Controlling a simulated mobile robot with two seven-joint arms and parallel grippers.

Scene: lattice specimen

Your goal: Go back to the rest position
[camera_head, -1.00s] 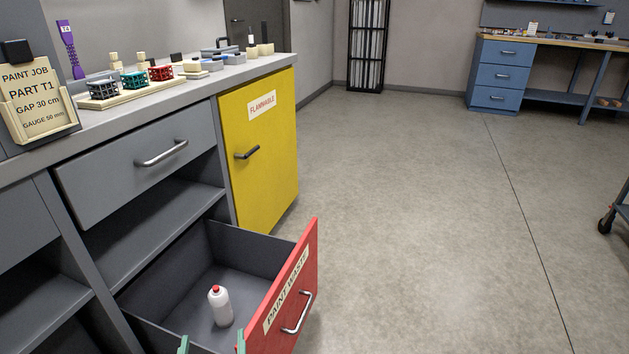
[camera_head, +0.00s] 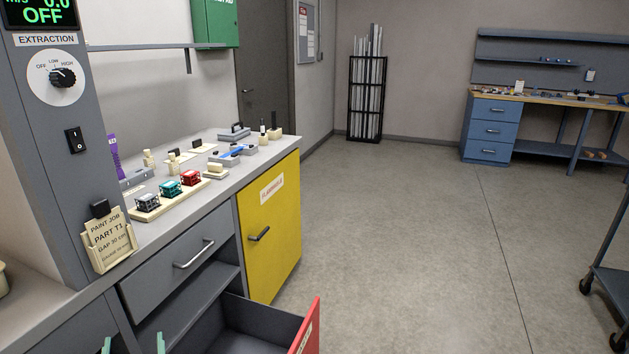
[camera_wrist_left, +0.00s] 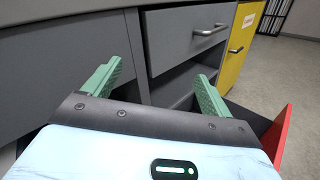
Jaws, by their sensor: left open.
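My left gripper (camera_head: 133,345) shows only its two green fingertips at the bottom edge of the head view, left of the open red-fronted drawer (camera_head: 308,335). In the left wrist view the green fingers (camera_wrist_left: 157,78) are spread wide with nothing between them. They point at the grey cabinet front, below the closed upper drawer (camera_wrist_left: 190,38). The red drawer front (camera_wrist_left: 274,138) is to their right in that view. The inside of the drawer is mostly cut off in the head view. My right gripper is in neither view.
The grey counter (camera_head: 185,215) carries a tray with small lattice parts (camera_head: 170,188). A "PAINT JOB" card holder (camera_head: 108,240) hangs at the left. A yellow cabinet door (camera_head: 270,225) is shut. The open drawer juts into the floor space. Open floor (camera_head: 410,220) lies to the right.

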